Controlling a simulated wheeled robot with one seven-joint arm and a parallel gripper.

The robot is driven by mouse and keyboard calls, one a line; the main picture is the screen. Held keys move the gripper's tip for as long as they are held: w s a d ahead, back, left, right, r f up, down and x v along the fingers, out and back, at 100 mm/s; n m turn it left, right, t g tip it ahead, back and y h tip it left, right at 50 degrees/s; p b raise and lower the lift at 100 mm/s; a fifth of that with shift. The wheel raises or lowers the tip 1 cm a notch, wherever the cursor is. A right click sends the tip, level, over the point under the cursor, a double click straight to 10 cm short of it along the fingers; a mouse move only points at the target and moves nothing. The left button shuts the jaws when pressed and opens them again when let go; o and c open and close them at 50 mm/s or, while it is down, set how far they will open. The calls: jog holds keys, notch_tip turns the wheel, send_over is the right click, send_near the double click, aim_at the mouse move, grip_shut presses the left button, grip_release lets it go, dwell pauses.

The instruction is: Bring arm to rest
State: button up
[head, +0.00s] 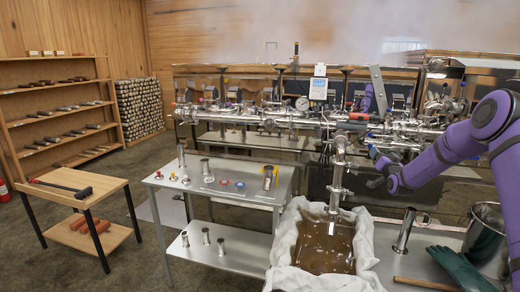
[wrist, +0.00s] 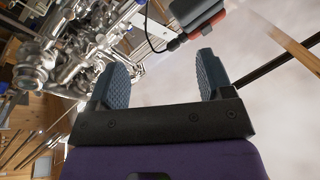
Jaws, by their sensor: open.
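My purple arm (head: 440,155) reaches in from the right in the head view and is bent, its far end close to the steel pipework (head: 290,122). My gripper (wrist: 163,76) shows in the wrist view with its two ridged grey fingers well apart. Nothing is between the fingers. In the wrist view the pipework (wrist: 70,50) lies behind and left of the fingers, and a red and grey device (wrist: 195,14) with a black cable is beyond them. Whether the fingers touch anything is not clear.
A cloth-lined tub of brown liquid (head: 325,248) stands below the pipe outlet. A steel table (head: 225,195) with small fittings is left of it. A green glove (head: 460,268) and a steel pot (head: 487,240) are at the lower right.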

jog(key=s+a+r+n+g+y, duration=0.1)
jog(key=s+a+r+g, duration=0.1)
jog(key=s+a+r, duration=0.3)
jog(key=s+a+r+n+g, duration=0.1)
jog(key=a+r+n+g, duration=0.15)
jog(key=r, duration=0.45)
jog(key=s+a+r+g, duration=0.1)
jog(key=s+a+r, duration=0.25)
jog(key=s, duration=0.35)
jog(key=s+a+r+g, duration=0.2)
jog(key=s+a+r, duration=0.1)
jog(key=s+r, duration=0.3)
jog(key=s+a+f+g, duration=0.1)
jog(key=s+g, duration=0.1)
jog(key=s, duration=1.2)
jog(key=s+a+f+n+g, duration=0.1)
jog(key=s+a+g, duration=0.1)
jog(key=s, duration=1.3)
jog(key=s+a+f+g, duration=0.1)
jog(key=s+g, duration=0.2)
jog(key=s, duration=1.1)
jog(key=shift+s+a+f+n+g, duration=0.25)
jog(key=shift+a+f+n+g, duration=0.05)
jog(key=shift+n+g, duration=0.05)
